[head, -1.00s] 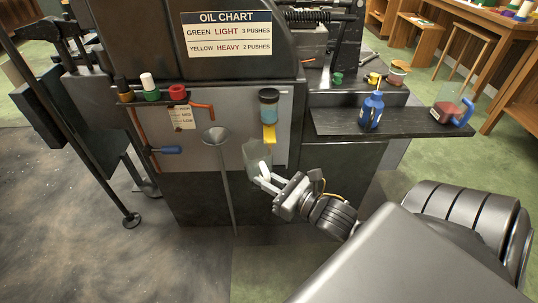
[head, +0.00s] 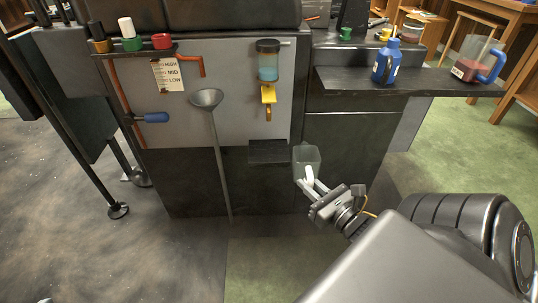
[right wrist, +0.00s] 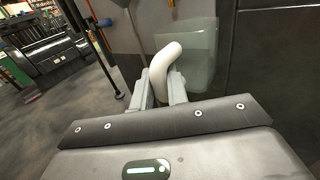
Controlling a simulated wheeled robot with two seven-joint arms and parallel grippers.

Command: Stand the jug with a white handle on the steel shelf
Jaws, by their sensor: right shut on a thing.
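The clear jug (head: 307,157) with a white handle (head: 309,176) hangs in the air, roughly upright, just right of a small dark shelf (head: 268,152) on the machine's front. My right gripper (head: 316,187) is shut on the white handle. In the right wrist view the handle (right wrist: 167,68) stands between the two fingers (right wrist: 161,92), with the see-through jug body (right wrist: 195,55) behind it. The small shelf looks bare and lies below a yellow tap (head: 268,94). My left gripper is not in view.
A long dark shelf (head: 340,80) at the right carries a blue bottle (head: 386,62) and a jug with a blue handle (head: 474,62). A grey funnel (head: 207,98) on a long stem stands left of the small shelf. A blue-grip lever (head: 152,117) sticks out farther left.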

